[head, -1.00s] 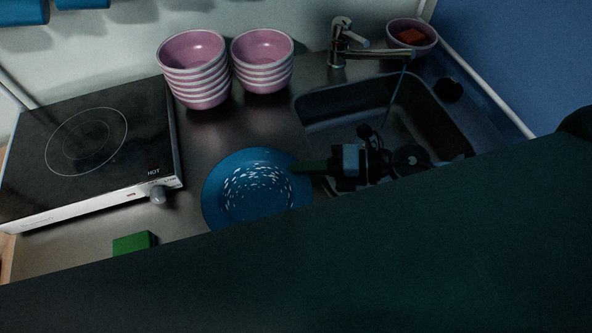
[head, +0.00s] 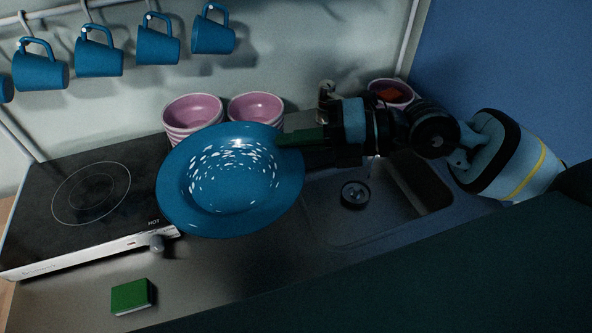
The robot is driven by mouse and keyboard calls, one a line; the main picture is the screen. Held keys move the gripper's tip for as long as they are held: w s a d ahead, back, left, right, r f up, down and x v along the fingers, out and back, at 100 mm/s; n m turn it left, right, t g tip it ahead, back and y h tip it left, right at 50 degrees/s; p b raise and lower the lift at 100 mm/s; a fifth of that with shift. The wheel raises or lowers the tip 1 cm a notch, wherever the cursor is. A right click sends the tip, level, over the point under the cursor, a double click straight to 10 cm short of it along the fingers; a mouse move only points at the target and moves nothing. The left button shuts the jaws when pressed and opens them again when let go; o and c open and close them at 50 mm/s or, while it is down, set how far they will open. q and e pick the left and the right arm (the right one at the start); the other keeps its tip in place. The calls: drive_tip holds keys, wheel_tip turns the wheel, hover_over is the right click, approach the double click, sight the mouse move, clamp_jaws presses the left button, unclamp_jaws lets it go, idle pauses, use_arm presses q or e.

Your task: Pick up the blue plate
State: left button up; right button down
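The blue plate (head: 232,222) has a wide rim and white specks in its middle. It is held up above the counter, tilted so its face shows to me, and covers part of the pink bowls. My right gripper (head: 292,138) comes in from the right and is shut on the plate's upper right rim. The exact finger contact is dark. My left gripper is not in view.
Stacked pink bowls (head: 193,108) stand behind the plate. A black hotplate (head: 90,195) is at left, a sink (head: 345,230) at right. A green sponge (head: 131,296) lies in front. Blue mugs (head: 98,58) hang above.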

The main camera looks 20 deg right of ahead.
wheel_tip(320, 180, up, 6)
idle(0.4)
